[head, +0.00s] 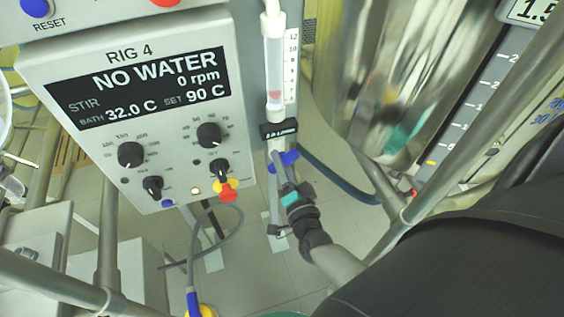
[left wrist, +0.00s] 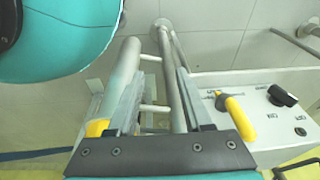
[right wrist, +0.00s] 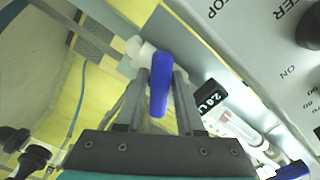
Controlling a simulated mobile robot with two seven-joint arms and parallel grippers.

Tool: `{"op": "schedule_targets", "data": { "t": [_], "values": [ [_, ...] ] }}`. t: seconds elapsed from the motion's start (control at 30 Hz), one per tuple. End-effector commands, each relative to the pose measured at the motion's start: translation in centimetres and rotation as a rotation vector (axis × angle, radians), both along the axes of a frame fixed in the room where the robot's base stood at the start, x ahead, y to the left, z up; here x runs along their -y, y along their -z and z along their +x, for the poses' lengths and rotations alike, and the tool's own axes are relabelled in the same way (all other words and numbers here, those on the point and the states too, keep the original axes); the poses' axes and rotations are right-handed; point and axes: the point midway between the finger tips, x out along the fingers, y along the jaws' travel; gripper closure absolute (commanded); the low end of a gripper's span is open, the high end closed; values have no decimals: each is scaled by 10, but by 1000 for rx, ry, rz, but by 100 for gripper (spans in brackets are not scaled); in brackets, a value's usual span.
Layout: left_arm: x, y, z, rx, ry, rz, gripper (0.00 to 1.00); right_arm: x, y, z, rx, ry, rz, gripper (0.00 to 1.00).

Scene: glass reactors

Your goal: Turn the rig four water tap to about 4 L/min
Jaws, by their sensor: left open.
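The rig four panel (head: 135,100) shows NO WATER, 0 rpm, bath 32.0 C and set 90 C. To its right stands a clear flow tube (head: 274,65) with a scale; a reddish float sits low in it. Below is a small black readout (head: 279,130), too small to read surely. The blue tap lever (head: 289,158) is under it. My right gripper (head: 281,172) is at the lever. In the right wrist view the lever (right wrist: 159,88) lies between its close-set fingers, which appear shut on it. My left gripper (left wrist: 160,75) is open and empty, outside the head view.
A shiny metal vessel (head: 385,70) and metal rails stand right of the tube. A grey cable (head: 235,222) hangs below the panel. Near my left gripper are metal pipes and a white box (left wrist: 260,110) with a yellow lever (left wrist: 237,112). Tiled floor shows below.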

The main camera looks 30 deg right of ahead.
Motion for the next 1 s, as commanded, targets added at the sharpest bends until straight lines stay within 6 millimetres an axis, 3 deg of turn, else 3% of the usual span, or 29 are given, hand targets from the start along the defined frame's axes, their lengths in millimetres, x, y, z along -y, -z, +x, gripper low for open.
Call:
{"op": "schedule_targets", "data": {
  "t": [0.03,0.3,0.63,1.0],
  "values": [
    [0,0,0,0,0,0,50,0,0,0,0,0,0,73],
    [0,0,0,0,0,0,50,0,0,0,0,0,0,100],
    [0,-1,0,7,0,-1,50,0,0,0,-6,1,-23,100],
    [-19,22,-23,-3,3,19,50,0,0,-1,-51,1,-207,100]
  ]
}}
